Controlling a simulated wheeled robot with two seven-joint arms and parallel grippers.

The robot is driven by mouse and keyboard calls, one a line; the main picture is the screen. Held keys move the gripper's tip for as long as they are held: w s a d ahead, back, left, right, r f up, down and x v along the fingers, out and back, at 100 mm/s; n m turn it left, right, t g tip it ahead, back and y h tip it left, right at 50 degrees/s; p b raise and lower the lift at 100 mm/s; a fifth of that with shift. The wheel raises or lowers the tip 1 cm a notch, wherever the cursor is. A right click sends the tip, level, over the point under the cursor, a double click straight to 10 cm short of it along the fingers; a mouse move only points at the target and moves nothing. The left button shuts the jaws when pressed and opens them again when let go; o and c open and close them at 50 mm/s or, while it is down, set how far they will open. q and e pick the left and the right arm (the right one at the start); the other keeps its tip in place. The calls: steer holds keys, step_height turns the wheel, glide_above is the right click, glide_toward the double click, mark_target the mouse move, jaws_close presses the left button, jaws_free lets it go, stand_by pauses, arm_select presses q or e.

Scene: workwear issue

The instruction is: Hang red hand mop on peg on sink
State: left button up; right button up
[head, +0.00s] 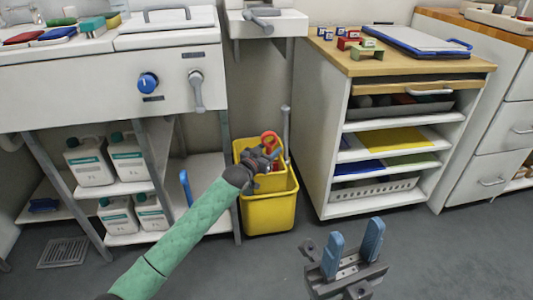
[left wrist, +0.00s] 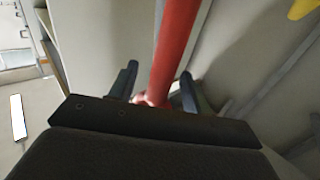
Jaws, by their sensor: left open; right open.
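The red hand mop (head: 270,136) shows as a red loop above the yellow bucket (head: 268,212). Its lower part is hidden by my left gripper (head: 264,160) and the bucket. In the left wrist view the red handle (left wrist: 176,50) runs between the two open fingers of my left gripper (left wrist: 157,84); I cannot tell if either finger touches it. My right gripper (head: 352,247) is open and empty above the floor at lower right. A white sink (head: 287,25) with a grey tap is at top centre. I cannot make out a peg on it.
A white cabinet (head: 125,90) with a blue knob and grey lever stands at left, with white bottles (head: 88,162) below. A wood-topped shelf unit (head: 395,210) stands right of the bucket. A grey upright post is beside the bucket. The floor in front is clear.

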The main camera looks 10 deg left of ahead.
arm_select(q)
jaws_close()
steer(key=shift+w+a+r, duration=0.1)
steer(key=shift+w, duration=0.2)
steer(key=shift+w+a+r+p, duration=0.1)
steer(key=shift+w+a+p, duration=0.05)
steer(key=shift+w+p, duration=0.3)
stand_by(0.4)
steer(key=shift+o, duration=0.2)
jaws_free()
